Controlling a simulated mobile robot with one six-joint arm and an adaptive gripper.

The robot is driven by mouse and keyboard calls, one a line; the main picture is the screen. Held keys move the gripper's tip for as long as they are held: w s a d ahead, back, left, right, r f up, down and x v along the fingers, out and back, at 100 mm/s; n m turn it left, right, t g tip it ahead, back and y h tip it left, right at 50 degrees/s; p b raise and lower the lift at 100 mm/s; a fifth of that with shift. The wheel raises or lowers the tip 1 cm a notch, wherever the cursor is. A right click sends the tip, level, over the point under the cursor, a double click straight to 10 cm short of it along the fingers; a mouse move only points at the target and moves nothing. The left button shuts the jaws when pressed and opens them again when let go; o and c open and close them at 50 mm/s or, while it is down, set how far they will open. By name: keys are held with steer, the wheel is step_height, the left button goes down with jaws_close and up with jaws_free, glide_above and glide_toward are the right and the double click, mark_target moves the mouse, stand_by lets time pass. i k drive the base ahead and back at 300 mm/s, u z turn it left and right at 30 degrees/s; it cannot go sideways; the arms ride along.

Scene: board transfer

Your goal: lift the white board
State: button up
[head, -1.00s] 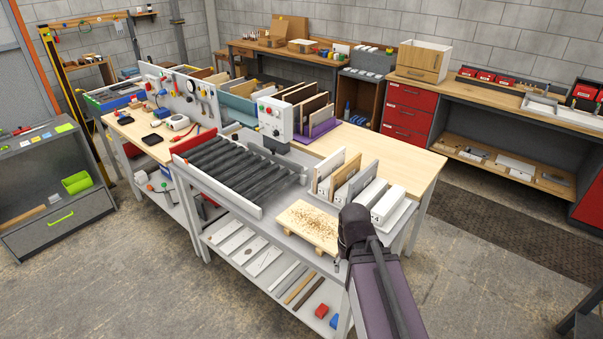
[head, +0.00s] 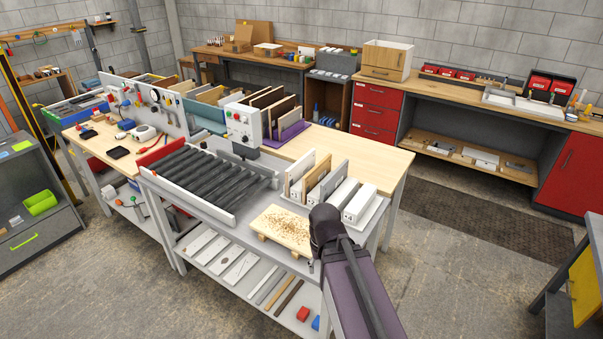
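Several boards stand on edge side by side in a light rack (head: 374,222) at the right end of the grey workbench. The leftmost is a pale, whitish board (head: 297,180), with a brown one beside it and another whitish one to the right. Thick white blocks or boards (head: 358,208) stand at the right end of the rack. I cannot tell which one is the task's white board. My dark arm enters from the bottom, and its upper end lies in front of the rack's lower right side. My gripper fingers do not show.
A chip-covered wooden board (head: 282,228) lies left of my arm. A black roller conveyor (head: 205,178) and a control box (head: 243,125) are farther left. A wooden tabletop (head: 350,150) behind the rack is mostly clear. Open floor (head: 450,270) lies to the right.

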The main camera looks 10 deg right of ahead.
mark_target(307, 163)
steer(key=z, duration=0.3)
steer(key=i, duration=1)
steer(key=u, duration=0.3)
